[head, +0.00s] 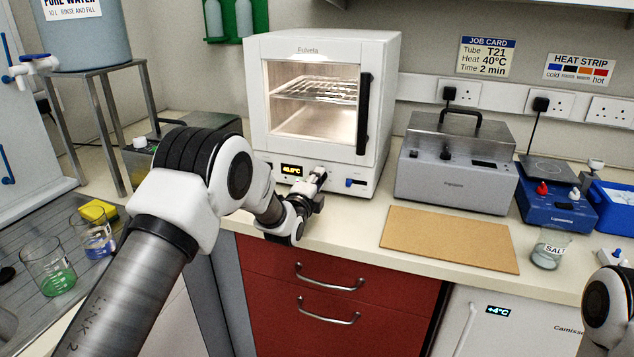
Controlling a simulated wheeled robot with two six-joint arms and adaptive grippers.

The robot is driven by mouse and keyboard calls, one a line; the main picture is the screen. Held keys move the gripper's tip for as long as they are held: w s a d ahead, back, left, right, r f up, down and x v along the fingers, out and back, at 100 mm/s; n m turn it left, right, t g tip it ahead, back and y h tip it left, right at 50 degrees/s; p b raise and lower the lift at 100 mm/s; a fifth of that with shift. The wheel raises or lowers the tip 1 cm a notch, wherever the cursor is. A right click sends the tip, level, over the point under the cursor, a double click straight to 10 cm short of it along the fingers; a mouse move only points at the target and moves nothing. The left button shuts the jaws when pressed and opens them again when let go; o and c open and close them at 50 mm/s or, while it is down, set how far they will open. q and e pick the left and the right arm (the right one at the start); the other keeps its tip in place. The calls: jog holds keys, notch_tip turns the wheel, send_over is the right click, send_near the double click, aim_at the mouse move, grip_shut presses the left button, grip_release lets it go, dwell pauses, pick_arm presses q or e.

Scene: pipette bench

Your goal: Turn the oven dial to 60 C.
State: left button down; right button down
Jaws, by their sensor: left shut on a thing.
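The white oven (385,90) stands on the bench at the back centre, its glass door closed and its inside lit. Its small display (291,170) shows yellow digits that look like 40.0 °C. My left gripper (319,178) is at the oven's lower front panel, right of the display, shut on the oven dial. The dial itself is hidden by the gripper, so its pointer cannot be read. My right arm shows only at the lower right edge; its gripper is out of view.
A grey water bath (455,185) stands right of the oven, with a tan board (448,240) in front. A glass labelled SALT (549,252) stands further right. A job card (486,57) reads Heat 40 °C.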

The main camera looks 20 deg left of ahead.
pick_arm(q)
jog(key=m+b, duration=0.3)
jog(key=m, duration=0.2)
jog(key=m+b, duration=0.2)
jog(key=m, duration=0.4)
jog(key=shift+d+r, duration=0.1)
jog(key=shift+r, duration=0.05)
dwell(0.3)
jog(key=c, duration=0.9)
grip_release()
jog(key=shift+o, duration=0.2)
jog(key=s, duration=1.2)
jog(key=shift+a, duration=0.2)
